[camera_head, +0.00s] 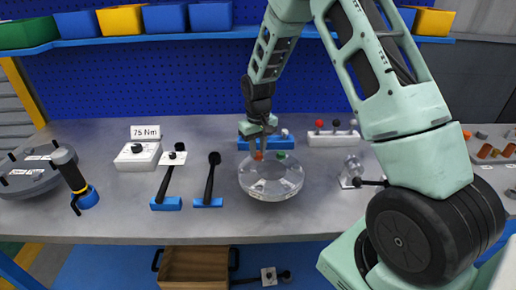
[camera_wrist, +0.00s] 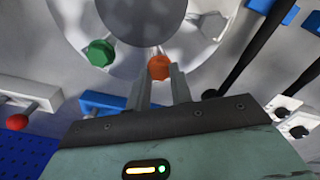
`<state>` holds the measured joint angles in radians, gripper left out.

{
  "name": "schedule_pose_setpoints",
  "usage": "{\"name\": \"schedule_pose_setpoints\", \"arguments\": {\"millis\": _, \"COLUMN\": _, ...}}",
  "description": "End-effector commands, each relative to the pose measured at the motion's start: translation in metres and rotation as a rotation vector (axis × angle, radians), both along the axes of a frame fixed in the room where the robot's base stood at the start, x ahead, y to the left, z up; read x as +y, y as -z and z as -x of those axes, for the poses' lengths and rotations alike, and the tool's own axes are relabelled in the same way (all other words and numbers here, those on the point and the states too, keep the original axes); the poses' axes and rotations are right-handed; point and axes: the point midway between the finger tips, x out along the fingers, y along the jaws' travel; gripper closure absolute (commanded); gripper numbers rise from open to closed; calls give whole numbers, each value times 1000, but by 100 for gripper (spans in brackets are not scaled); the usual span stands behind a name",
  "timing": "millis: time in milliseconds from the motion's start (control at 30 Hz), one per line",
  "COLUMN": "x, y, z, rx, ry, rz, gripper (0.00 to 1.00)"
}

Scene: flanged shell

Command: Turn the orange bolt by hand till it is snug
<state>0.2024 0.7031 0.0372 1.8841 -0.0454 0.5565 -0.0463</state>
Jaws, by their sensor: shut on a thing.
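The orange bolt (camera_wrist: 159,67) sits in the flange of the round shell (camera_head: 271,186); in the head view the bolt (camera_head: 258,156) shows at the shell's back rim. My gripper (camera_wrist: 160,80) points down over it with its two fingers shut on the bolt's head. The fingers also show in the head view (camera_head: 259,147). A green bolt (camera_wrist: 101,53) sits in the same flange, to the left in the wrist view and to the right in the head view (camera_head: 280,155). The bolt's shank is hidden.
A blue holder (camera_head: 245,143) stands just behind the shell. A white rack (camera_head: 333,139) with coloured knobs is at the back right. The bench front is clear.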

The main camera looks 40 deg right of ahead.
Motion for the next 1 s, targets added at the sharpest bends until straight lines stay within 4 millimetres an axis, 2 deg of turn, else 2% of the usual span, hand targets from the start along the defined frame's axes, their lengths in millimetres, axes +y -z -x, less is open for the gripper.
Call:
{"name": "schedule_pose_setpoints", "arguments": {"millis": 33, "x": -1, "y": -4, "z": -3, "rx": -11, "ry": 0, "rz": 2, "gripper": 76}}
{"name": "schedule_pose_setpoints", "arguments": {"millis": 100, "x": -1, "y": -3, "z": -3, "rx": -10, "ry": 0, "rz": 2, "gripper": 56}}
{"name": "schedule_pose_setpoints", "arguments": {"millis": 400, "x": 0, "y": -2, "z": -1, "rx": -5, "ry": -1, "rz": 0, "gripper": 56}}
{"name": "schedule_pose_setpoints", "arguments": {"millis": 533, "x": 0, "y": -11, "z": -2, "rx": -5, "ry": -1, "rz": 1, "gripper": 56}}
{"name": "schedule_pose_setpoints", "arguments": {"millis": 667, "x": 0, "y": -33, "z": -2, "rx": -9, "ry": -1, "rz": 2, "gripper": 56}}
{"name": "schedule_pose_setpoints", "arguments": {"millis": 1000, "x": -1, "y": -113, "z": -2, "rx": -11, "ry": -1, "rz": 2, "gripper": 56}}
